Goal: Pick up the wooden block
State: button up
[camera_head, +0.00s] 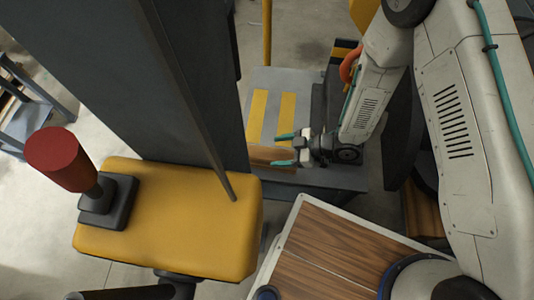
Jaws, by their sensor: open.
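The wooden block (267,154) is brown and lies on a grey platform (335,180) near the middle of the view. Its left end is hidden behind a large dark grey panel. My gripper (284,150) points left, with its two teal-tipped fingers spread apart. One finger is at the block's far side and the other at its near side, so the block's right end appears between or just below them. I cannot tell whether the fingers touch the block or how high they are above it.
The dark grey panel (190,75) stands close on the left of my gripper. A yellow box (170,220) with a red-topped lever (62,160) is at the front left. Yellow stripes (257,115) mark the platform behind the block. A wooden-planked surface (330,250) lies in front.

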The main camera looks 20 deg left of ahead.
aim_at(266, 153)
jog(key=x, duration=0.6)
jog(key=shift+w+a+f, duration=0.1)
jog(key=shift+f, duration=0.3)
jog(key=c, duration=1.3)
